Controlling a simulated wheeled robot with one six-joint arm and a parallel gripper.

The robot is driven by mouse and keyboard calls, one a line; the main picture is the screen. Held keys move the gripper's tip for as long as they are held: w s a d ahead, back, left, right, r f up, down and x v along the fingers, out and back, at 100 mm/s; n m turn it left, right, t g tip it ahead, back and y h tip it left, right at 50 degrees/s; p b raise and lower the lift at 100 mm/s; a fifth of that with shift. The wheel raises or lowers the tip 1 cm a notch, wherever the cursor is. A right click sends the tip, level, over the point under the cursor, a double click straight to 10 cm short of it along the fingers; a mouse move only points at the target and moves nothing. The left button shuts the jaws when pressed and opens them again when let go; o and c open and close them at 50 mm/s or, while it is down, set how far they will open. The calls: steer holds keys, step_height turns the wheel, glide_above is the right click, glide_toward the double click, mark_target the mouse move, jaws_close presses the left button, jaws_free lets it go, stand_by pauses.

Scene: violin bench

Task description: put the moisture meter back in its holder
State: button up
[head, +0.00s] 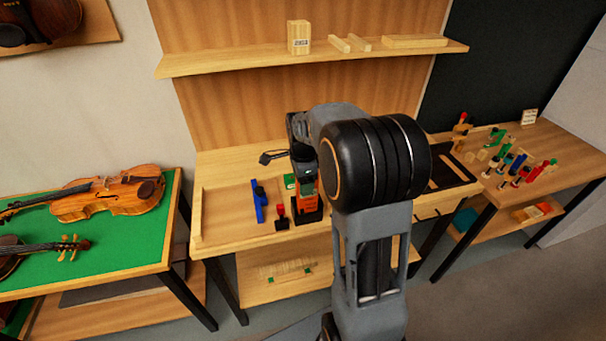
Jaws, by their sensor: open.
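The moisture meter (305,188) is orange with a dark upper part. It stands upright on the wooden bench, with its lower end at a black holder (308,216). It looks seated there, but its lower end is too small to see clearly. My gripper (302,154) is at the top of the meter, seen from behind and small. It is open. I cannot tell whether its fingers are around the meter's top or just above it. My own arm hides the bench to the right of the meter.
A blue tool (259,203) and a red-handled tool (281,216) lie just left of the holder. A shelf (230,62) runs above the bench. A green table (110,231) with violins stands left; a bench with colored pieces (520,165) stands right.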

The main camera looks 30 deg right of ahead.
steer(key=r+n, duration=0.2)
steer(key=r, duration=0.1)
steer(key=r+n, duration=0.2)
steer(key=r, duration=0.1)
steer(key=r+n, duration=0.3)
steer(key=r, duration=0.1)
steer(key=shift+s+a+t, duration=0.25)
steer(key=shift+s+t, duration=0.05)
steer(key=shift+s, duration=0.05)
steer(key=s+a+f+n+t, duration=0.1)
steer(key=s+a+n, duration=0.3)
steer(key=s+n, duration=0.2)
steer(key=s+a+f+n+t, duration=0.2)
steer(key=s+a+n, duration=0.2)
steer(key=s+n, duration=0.3)
steer(key=shift+s+a+f+t, duration=0.15)
steer(key=shift+s+a+t, duration=0.2)
steer(key=shift+s, duration=0.85)
